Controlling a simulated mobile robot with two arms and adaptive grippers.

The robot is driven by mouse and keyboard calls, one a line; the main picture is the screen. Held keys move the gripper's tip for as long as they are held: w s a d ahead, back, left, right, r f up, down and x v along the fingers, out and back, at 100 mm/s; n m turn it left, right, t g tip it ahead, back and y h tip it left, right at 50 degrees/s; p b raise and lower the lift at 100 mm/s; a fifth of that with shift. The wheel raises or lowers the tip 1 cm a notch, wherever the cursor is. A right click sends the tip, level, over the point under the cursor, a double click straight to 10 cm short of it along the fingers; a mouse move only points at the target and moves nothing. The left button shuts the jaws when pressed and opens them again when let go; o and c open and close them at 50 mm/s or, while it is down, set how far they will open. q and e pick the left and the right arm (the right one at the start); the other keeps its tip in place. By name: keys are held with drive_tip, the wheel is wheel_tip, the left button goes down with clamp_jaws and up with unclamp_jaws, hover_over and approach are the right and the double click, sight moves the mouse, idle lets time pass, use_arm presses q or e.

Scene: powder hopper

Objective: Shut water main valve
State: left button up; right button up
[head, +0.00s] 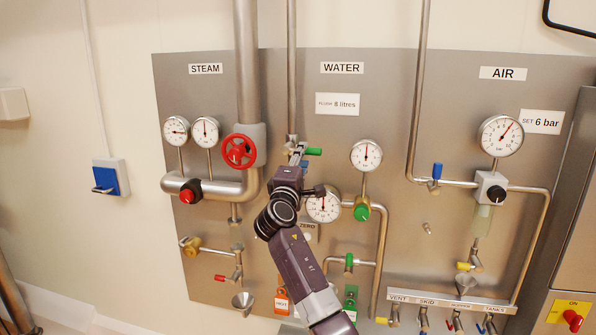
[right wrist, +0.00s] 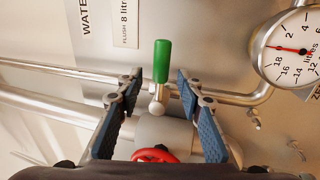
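The WATER label (head: 342,67) marks the middle of the steel panel. Below it, a green lever (head: 314,152) sits on the vertical water pipe (head: 292,80) and points right, crosswise to the pipe. In the right wrist view the green lever (right wrist: 161,62) stands out between and just beyond the fingertips, with its silver stem below. My right gripper (head: 298,154) is at this lever and hides part of the valve body. In the right wrist view its fingers (right wrist: 159,88) are apart on either side of the lever, with visible gaps. My left gripper is not in view.
A red handwheel (head: 239,151) on the thick steam pipe is close left of my right gripper. A litres dial (head: 323,205) is just below right. Another green knob (head: 362,212) and a lower green lever (head: 349,262) are nearby. The panel above the gripper has free room.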

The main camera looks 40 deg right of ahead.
drive_tip(key=v, duration=0.7)
drive_tip(key=shift+s, duration=0.2)
drive_tip(key=shift+a, duration=0.1)
